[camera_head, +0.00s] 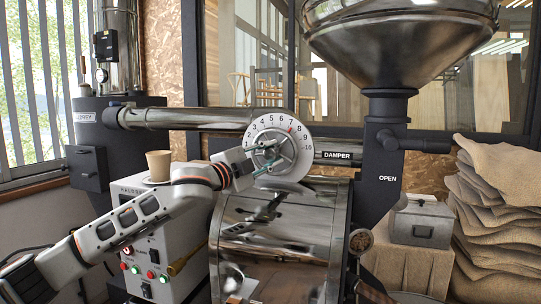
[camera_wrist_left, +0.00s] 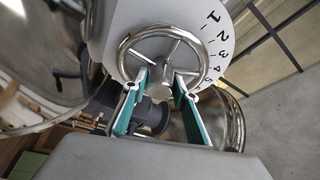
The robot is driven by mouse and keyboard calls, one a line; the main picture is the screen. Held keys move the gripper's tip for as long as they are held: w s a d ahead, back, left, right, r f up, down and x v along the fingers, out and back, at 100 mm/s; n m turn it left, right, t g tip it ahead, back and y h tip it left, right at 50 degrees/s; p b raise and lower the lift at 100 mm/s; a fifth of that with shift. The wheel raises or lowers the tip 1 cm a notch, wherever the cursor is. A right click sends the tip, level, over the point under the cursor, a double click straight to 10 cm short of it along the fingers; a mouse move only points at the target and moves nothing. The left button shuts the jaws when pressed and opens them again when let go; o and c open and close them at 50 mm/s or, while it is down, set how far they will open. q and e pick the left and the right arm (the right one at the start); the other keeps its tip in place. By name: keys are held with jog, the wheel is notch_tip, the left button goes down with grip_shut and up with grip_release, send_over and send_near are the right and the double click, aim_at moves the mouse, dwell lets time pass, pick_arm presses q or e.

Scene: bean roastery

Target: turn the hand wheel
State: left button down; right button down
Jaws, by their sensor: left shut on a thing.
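The hand wheel (camera_head: 294,143) is a shiny metal ring with spokes, mounted in front of a round white numbered dial (camera_head: 291,122) on the roaster. My left gripper (camera_head: 277,154) reaches it from the left, with its two teal-lined fingers at the wheel. In the left wrist view the wheel (camera_wrist_left: 165,30) stands upright ahead, and the left gripper (camera_wrist_left: 162,80) is shut on its near rim section, one finger on each side. The fingers and wrist hide part of the wheel in the head view. A small red mark shows near the top right of the dial. My right gripper is out of view.
A pipe labelled DAMPER (camera_head: 336,154) runs right of the dial. The steel drum (camera_head: 275,225) lies below the wheel, and a big hopper (camera_head: 395,45) stands right. Sacks (camera_head: 500,220) are piled far right.

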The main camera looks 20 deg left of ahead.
pick_arm(q)
jog(key=shift+m+g, duration=0.3)
jog(key=shift+m, duration=0.7)
jog(key=c, duration=1.6)
grip_release()
jog(key=v, duration=1.2)
